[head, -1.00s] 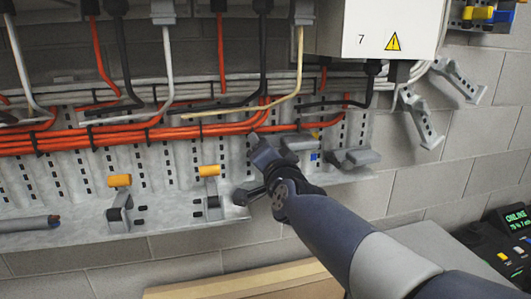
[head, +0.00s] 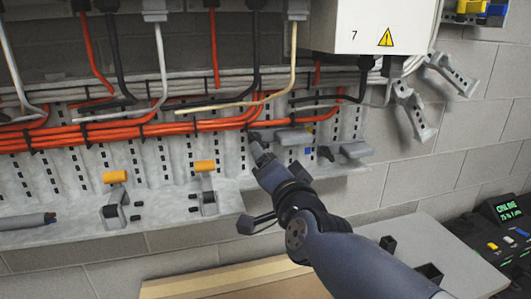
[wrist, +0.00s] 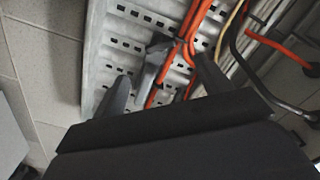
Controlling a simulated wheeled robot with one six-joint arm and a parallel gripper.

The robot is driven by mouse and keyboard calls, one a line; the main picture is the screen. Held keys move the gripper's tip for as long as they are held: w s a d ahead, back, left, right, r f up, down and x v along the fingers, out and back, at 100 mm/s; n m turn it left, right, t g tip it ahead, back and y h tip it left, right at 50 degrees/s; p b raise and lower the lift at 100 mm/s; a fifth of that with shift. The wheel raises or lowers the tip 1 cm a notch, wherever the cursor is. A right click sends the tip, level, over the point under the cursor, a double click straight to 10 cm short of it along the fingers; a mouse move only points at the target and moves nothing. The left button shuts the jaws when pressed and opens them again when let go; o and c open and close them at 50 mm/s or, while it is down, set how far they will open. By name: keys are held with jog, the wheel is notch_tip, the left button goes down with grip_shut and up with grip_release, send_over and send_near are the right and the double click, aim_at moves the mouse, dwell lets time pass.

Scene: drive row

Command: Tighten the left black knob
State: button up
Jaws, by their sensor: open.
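My gripper (head: 262,152) is open and reaches up to the perforated grey panel (head: 232,160), just left of a grey bracket (head: 294,137). In the wrist view the two fingers of my gripper (wrist: 166,84) stand apart, with a grey bracket (wrist: 152,68) beyond and between them; nothing is held. A small dark knob (head: 326,154) shows right of the gripper, beside another grey bracket (head: 356,149). I cannot make out a second black knob near the fingertips; the gripper may hide it. Contact with the bracket cannot be told.
Orange cables (head: 215,124) run along the panel just above my gripper. Two orange-topped clamps (head: 205,167) (head: 115,177) stand to the left. A white box (head: 375,25) marked 7 hangs above right. A grey table (head: 425,240) and a console (head: 505,235) are at lower right.

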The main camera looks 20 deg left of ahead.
aim_at(257, 140)
jog(key=shift+v, duration=0.95)
jog(key=shift+w, duration=0.15)
jog(key=b+x, duration=0.1)
jog(key=x, duration=0.9)
jog(key=shift+w, duration=0.3)
jog(key=shift+a, duration=0.15)
